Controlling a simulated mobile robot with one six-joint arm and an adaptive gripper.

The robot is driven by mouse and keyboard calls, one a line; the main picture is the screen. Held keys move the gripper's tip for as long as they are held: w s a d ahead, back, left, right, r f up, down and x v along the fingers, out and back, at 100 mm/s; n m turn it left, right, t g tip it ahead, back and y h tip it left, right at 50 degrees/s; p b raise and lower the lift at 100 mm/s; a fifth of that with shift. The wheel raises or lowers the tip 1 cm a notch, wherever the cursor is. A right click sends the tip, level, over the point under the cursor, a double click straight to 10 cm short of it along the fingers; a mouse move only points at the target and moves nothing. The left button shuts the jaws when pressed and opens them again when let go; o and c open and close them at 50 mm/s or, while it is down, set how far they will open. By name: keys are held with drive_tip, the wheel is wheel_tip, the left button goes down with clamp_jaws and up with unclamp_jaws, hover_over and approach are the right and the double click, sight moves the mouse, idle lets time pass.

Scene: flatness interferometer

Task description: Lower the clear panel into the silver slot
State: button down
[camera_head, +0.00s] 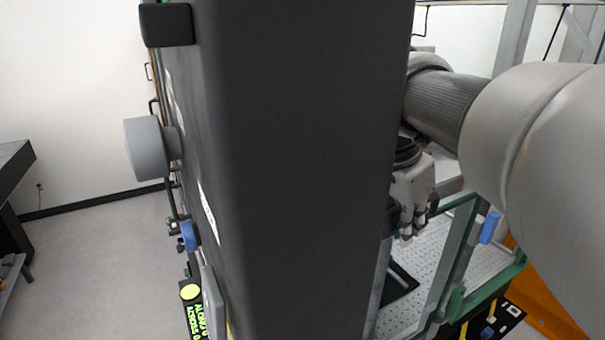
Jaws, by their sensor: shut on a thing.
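My gripper (412,232) shows at the right of the large black column, fingers pointing down. It is shut, with a dark blue piece partly showing at its left side. The clear panel cannot be made out on its own; its outline is lost against the column and the bright plate behind. Silver uprights (453,262) stand below and to the right of my gripper, in a green-edged frame. I cannot tell which of them forms the silver slot, nor how the panel sits relative to it.
The black column (300,180) fills the middle and hides much of the work area. A perforated light plate (483,258) lies inside the green frame (485,290). A blue handle (489,228) stands at the right upright. Open floor (90,260) lies at left.

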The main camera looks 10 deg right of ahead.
drive_tip(key=shift+f+b, duration=1.05)
drive_tip(key=shift+f, duration=0.25)
drive_tip(key=c, duration=2)
unclamp_jaws()
drive_tip(key=o, duration=0.4)
drive_tip(key=shift+c, duration=0.2)
drive_tip(key=shift+f, duration=0.1)
drive_tip(key=v, duration=1.2)
drive_tip(key=shift+s, duration=0.1)
